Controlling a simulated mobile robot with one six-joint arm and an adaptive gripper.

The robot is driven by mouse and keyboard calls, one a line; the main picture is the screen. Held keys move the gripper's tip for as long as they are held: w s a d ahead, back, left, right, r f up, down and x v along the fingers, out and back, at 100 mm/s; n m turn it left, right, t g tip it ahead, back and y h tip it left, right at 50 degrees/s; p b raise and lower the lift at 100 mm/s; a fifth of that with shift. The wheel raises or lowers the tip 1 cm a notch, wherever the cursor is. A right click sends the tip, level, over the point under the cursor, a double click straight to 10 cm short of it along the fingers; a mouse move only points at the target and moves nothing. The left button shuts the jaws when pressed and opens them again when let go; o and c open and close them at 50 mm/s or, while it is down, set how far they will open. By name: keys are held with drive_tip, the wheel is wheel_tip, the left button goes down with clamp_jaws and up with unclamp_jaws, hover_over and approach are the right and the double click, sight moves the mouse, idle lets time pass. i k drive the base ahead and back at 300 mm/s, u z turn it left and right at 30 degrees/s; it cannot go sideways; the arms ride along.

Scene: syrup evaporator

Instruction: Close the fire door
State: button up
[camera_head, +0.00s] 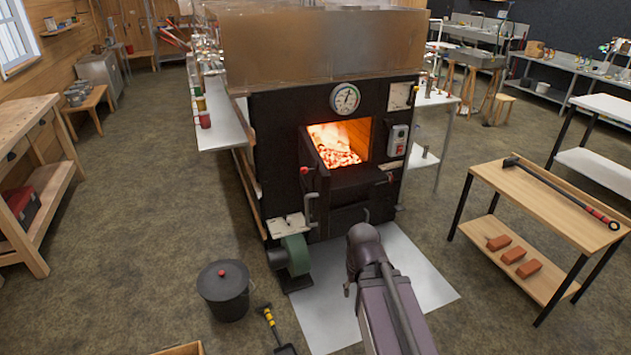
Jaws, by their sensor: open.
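The fire door (313,166) is a dark panel at the left of the glowing firebox opening (338,144) in the front of the black evaporator (277,130). It stands open, swung out toward me and seen nearly edge-on. Flames and bright embers show inside the opening. I cannot make out my gripper's fingers; my arm hides that area.
A green blower (294,255) stands at the evaporator's lower left. A lidded black bucket (223,290) and a shovel (278,335) are on the floor at left. A pale floor sheet (425,275) lies in front. A wooden table (535,195) with a long tool stands right.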

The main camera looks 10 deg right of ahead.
sight(317, 192)
drive_tip(key=u, duration=0.3)
drive_tip(key=i, duration=1)
drive_tip(key=z, duration=0.25)
